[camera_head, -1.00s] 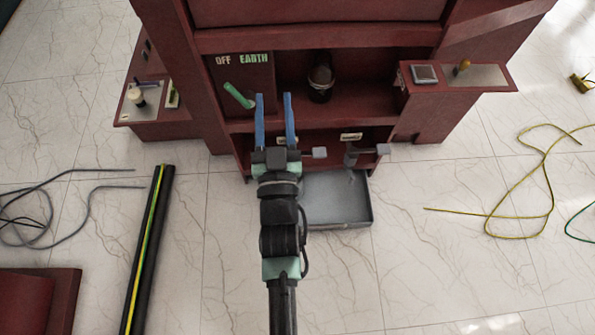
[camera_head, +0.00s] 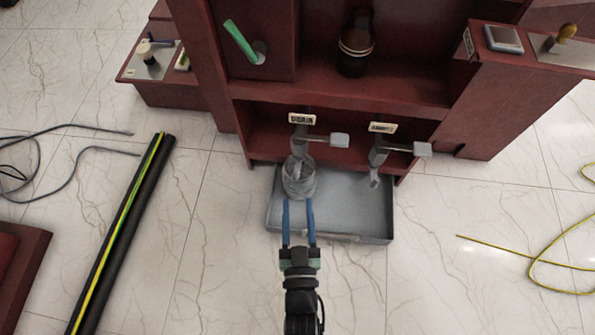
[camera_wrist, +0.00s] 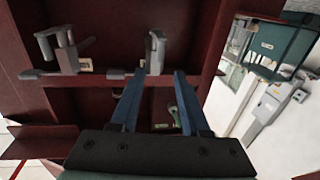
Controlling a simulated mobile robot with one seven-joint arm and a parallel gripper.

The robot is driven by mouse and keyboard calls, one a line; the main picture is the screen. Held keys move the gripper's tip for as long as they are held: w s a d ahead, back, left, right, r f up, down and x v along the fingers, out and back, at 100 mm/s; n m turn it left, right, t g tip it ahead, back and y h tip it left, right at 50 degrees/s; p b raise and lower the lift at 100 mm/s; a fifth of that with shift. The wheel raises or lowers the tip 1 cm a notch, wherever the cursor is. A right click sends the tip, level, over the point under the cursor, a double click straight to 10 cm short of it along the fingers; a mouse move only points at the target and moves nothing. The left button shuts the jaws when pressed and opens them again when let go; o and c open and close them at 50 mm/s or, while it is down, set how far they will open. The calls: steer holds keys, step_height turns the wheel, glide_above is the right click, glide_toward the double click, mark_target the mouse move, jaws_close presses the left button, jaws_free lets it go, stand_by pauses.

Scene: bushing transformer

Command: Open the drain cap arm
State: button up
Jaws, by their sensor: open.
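The drain valve (camera_head: 301,141) hangs under the "DRAIN" label (camera_head: 302,119) on the cabinet's low shelf. Its arm ends in a grey block handle (camera_head: 339,140) pointing right. A valve in the wrist view (camera_wrist: 157,50), apparently the drain one, lies just beyond the fingertips. My gripper (camera_head: 298,203) is open and empty, its blue fingers pointing toward the cabinet below the drain valve in the picture. The fingers also show in the wrist view (camera_wrist: 158,72). No contact with the cap arm is visible.
A similar valve (camera_head: 380,155) hangs to the right. A clear jar (camera_head: 299,181) stands under the drain valve in a grey tray (camera_head: 350,222). A green lever (camera_head: 240,40) is above left. A black pole (camera_head: 125,230) lies left; a yellow cable (camera_head: 535,265) lies right.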

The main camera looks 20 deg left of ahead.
mark_target(297, 174)
steer(key=b+x, duration=0.3)
steer(key=x, duration=0.5)
steer(key=shift+f+b, duration=0.2)
steer(key=shift+b, duration=0.1)
steer(key=shift+w+a+r, duration=0.15)
steer(key=shift+w+a, duration=0.15)
steer(key=shift+w, duration=0.35)
jaws_close()
stand_by(0.4)
